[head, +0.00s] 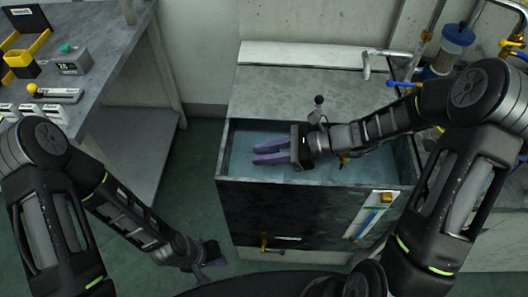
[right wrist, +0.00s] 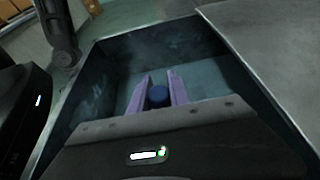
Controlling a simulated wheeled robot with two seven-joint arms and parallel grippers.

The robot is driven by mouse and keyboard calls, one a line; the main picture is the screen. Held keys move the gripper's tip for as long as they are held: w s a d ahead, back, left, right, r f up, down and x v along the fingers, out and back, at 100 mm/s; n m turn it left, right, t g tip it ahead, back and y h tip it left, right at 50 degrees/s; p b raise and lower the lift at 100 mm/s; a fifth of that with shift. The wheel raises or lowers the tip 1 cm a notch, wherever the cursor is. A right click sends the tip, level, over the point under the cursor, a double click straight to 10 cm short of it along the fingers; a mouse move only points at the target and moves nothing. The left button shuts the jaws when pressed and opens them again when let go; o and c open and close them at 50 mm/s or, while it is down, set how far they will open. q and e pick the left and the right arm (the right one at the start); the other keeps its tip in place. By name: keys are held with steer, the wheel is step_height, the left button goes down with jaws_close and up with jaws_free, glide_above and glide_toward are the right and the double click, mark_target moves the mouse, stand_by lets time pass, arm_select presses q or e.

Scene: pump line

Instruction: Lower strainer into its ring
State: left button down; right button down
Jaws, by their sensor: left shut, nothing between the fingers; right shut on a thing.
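My right gripper (head: 262,153) reaches from the right over the open grey tank (head: 224,160), its purple fingers pointing left. In the right wrist view a dark blue round thing (right wrist: 158,96), which looks like the top of the strainer, sits between its fingers (right wrist: 158,88). The gripper is shut on it. The strainer's lower part is hidden by the fingers and the gripper body. I cannot make out the ring in either view. My left gripper (head: 217,262) is shut and empty, low in front of the tank's left front corner.
Behind the tank is a flat grey top (head: 290,85). Pipes and a blue-capped filter (head: 458,38) stand at the back right. Green floor lies between bench and tank.

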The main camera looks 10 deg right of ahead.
steer(key=c, duration=1.1)
jaws_free()
steer(key=shift+c, duration=0.2)
steer(key=shift+p+v, duration=0.7)
steer(key=shift+v, duration=0.45)
steer(key=p+v, duration=0.2)
steer(key=v, duration=0.3)
steer(key=shift+s+d+r+p, duration=0.1)
steer(key=shift+d+p, duration=0.2)
steer(key=shift+d, duration=0.05)
steer(key=v, duration=0.7)
steer(key=shift+d, duration=0.35)
steer(key=shift+s+r, duration=0.1)
steer(key=shift+s, duration=0.05)
